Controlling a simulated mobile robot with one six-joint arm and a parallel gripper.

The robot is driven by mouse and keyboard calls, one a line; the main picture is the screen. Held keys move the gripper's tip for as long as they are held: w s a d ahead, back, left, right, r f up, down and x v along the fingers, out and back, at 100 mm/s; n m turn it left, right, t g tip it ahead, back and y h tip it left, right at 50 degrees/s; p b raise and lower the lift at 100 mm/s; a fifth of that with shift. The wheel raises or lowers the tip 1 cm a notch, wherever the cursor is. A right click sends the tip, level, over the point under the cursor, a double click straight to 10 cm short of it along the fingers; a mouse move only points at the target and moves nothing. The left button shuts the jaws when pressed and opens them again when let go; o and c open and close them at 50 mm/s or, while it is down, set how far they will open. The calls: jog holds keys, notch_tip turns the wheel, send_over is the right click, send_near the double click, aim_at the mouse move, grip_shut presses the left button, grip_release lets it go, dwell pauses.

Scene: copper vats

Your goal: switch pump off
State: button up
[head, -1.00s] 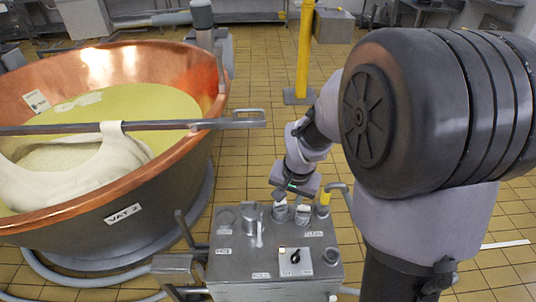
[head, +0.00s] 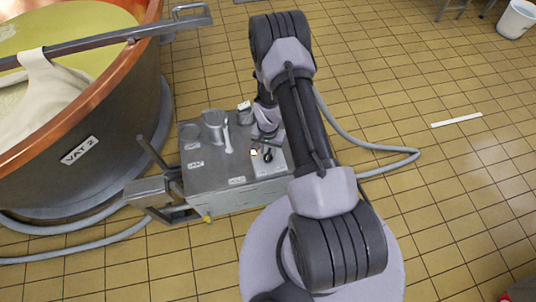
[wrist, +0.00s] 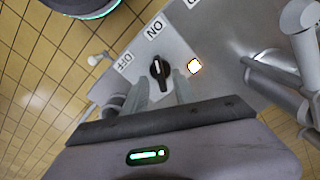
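The pump switch, a black rotary knob (wrist: 160,69), sits on a pale plate on the grey control box (head: 205,178). In the wrist view its white mark points towards the ON label (wrist: 155,28); the OFF label (wrist: 123,62) is to the left. A lit indicator (wrist: 194,67) glows right of the knob. In the head view the knob (head: 268,155) shows small on the box top. My gripper (wrist: 162,88) is open, its two fingers apart, one at each side of the knob's near end. I cannot tell whether they touch it.
The copper vat (head: 120,75) labelled VAT 2 stands left of the box. A pipe fitting with a handle (head: 215,125) rises from the box top, left of the knob. A grey hose (head: 380,148) loops on the tiles at right. Open floor lies right.

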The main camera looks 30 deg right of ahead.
notch_tip(320, 180, down, 2)
jog(key=shift+f, duration=0.1)
grip_shut()
jog(key=shift+n, duration=0.3)
jog(key=n+b, duration=0.1)
jog(key=n, duration=1)
jog(key=shift+b, duration=0.3)
jog(key=shift+n, duration=0.3)
